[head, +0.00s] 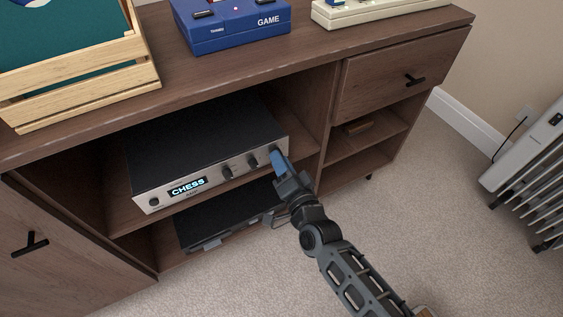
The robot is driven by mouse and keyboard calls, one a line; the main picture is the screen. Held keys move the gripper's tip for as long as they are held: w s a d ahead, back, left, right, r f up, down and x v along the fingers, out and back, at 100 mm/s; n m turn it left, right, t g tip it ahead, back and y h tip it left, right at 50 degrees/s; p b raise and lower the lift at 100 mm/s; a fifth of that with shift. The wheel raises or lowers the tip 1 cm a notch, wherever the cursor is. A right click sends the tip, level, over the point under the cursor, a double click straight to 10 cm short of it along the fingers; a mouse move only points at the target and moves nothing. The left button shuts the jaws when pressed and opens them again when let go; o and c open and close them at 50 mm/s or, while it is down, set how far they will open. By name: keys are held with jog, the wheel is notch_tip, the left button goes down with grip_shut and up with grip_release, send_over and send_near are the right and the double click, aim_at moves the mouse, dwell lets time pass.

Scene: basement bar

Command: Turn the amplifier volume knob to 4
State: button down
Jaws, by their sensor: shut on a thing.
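The amplifier (210,146) is a black box with a silver front on the cabinet's upper open shelf. Its display (187,186) reads "CHESS". Knobs show along the front: one at the far left (154,202), one right of the display (227,172) and another (252,160) farther right. My gripper (277,156), with blue fingertips, is at the right end of the front, shut on a knob there. The fingers hide most of that knob, and I cannot read any knob's setting or scale.
A second black device (232,212) sits on the shelf below, close to my wrist. The cabinet top (300,47) holds a wooden crate (80,88), a blue GAME box (232,24) and a cream device (375,8). A radiator (530,150) stands right; carpet in front is clear.

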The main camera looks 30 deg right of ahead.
jog(key=shift+f, duration=0.1)
jog(key=c, duration=0.9)
grip_release()
jog(key=shift+s+a+p, duration=0.2)
jog(key=shift+s+p, duration=0.05)
jog(key=shift+s, duration=1.7)
jog(key=shift+s+a+p, duration=0.15)
jog(key=shift+s+p, duration=0.1)
jog(key=shift+s, duration=1.7)
jog(key=s+r+n+g, duration=0.1)
jog(key=s+r+n, duration=0.25)
jog(key=s, duration=0.65)
jog(key=s+r+n+g+y, duration=0.1)
jog(key=s+r+n, duration=0.3)
jog(key=s, duration=0.5)
jog(key=s+r+n, duration=0.2)
jog(key=s+r, duration=0.3)
jog(key=s, duration=0.5)
jog(key=s+r+n+p, duration=0.1)
jog(key=r+p, duration=0.5)
jog(key=r, duration=0.2)
jog(key=s+r+p, duration=0.1)
jog(key=r+p, duration=0.6)
jog(key=r, duration=0.2)
jog(key=s+d+r+n+g+p, duration=0.1)
jog(key=r+p, duration=0.5)
jog(key=r, duration=0.2)
jog(key=shift+s+r+n+y+p, duration=0.2)
jog(key=shift+r+n+y+p, duration=0.1)
jog(key=shift+n+p, duration=0.1)
